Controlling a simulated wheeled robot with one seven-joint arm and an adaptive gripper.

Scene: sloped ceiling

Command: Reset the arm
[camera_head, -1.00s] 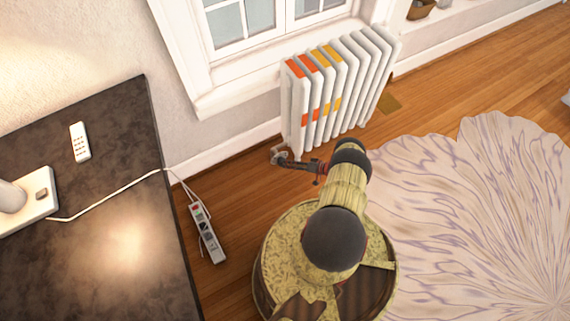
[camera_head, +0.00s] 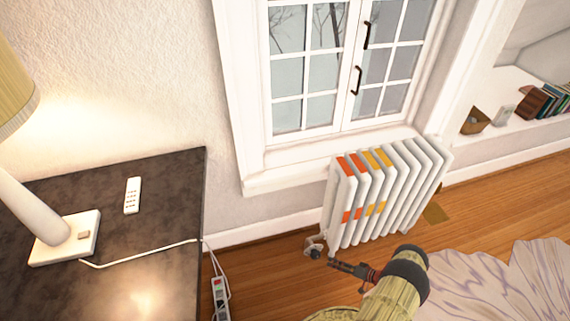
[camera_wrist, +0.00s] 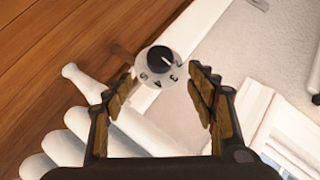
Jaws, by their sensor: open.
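My gripper (camera_head: 334,264) is at the lower middle of the head view, beside the valve at the foot of the white radiator (camera_head: 390,200). In the wrist view my gripper (camera_wrist: 165,82) is open, with one finger on each side and nothing between them. A round white valve dial with a black centre and numbers (camera_wrist: 160,66) is just beyond the fingertips. The same valve shows small in the head view (camera_head: 315,247). Whether a finger touches it I cannot tell. My arm reaches in from the bottom edge of the head view.
A dark table (camera_head: 180,215) at left bears a lamp (camera_head: 65,238) and a white remote (camera_head: 132,195). A power strip (camera_head: 220,298) lies on the floor beside it. A window (camera_head: 335,75) is above the radiator. A pale rug (camera_head: 490,285) lies at lower right.

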